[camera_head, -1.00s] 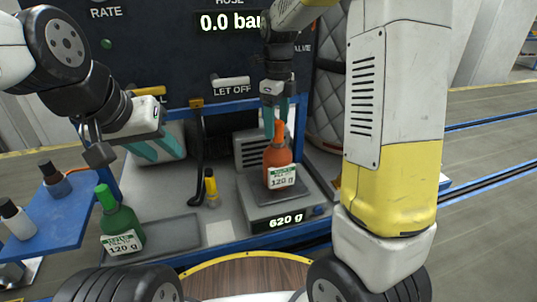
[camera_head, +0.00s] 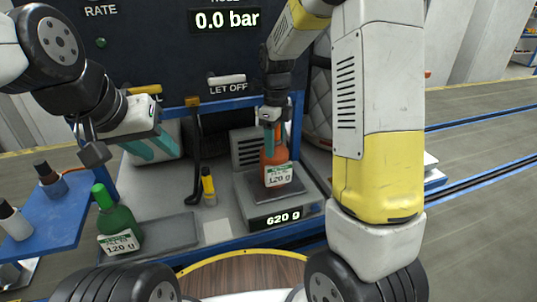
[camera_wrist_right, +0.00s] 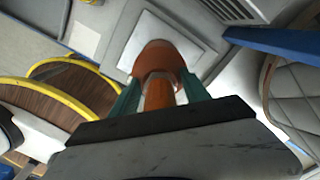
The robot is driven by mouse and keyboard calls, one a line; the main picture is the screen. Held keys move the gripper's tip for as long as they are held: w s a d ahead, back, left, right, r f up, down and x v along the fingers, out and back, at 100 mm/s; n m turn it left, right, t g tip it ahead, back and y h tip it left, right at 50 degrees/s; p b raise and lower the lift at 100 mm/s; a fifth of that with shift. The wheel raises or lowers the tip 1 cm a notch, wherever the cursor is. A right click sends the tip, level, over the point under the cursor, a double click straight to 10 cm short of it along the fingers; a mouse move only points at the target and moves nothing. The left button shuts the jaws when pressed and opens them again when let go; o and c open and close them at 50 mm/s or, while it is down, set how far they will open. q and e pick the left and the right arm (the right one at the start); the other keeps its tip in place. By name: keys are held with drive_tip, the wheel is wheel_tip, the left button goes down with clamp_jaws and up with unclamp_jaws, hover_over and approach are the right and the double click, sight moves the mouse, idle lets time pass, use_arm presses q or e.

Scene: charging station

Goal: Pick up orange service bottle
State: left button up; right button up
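The orange service bottle (camera_head: 275,168) stands upright on the scale (camera_head: 283,203), with a white "120 g" label facing me. My right gripper (camera_head: 273,143) is above it, pointing down, with its teal fingers at either side of the bottle's neck. In the right wrist view, the fingers of the right gripper (camera_wrist_right: 160,90) stand apart, with the orange bottle (camera_wrist_right: 160,58) between them and what look like small gaps beside the neck. My left gripper (camera_head: 153,148) is away to the left, with its teal fingers apart and empty.
The scale display reads 620 g. A green bottle (camera_head: 119,222) stands at the left by a grey plate (camera_head: 165,236). A blue shelf (camera_head: 45,215) holds small bottles. A yellow-topped bottle (camera_head: 208,187) and a black hooked lever (camera_head: 194,160) stand left of the scale.

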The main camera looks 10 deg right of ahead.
clamp_jaws()
drive_tip(key=shift+r, duration=0.1)
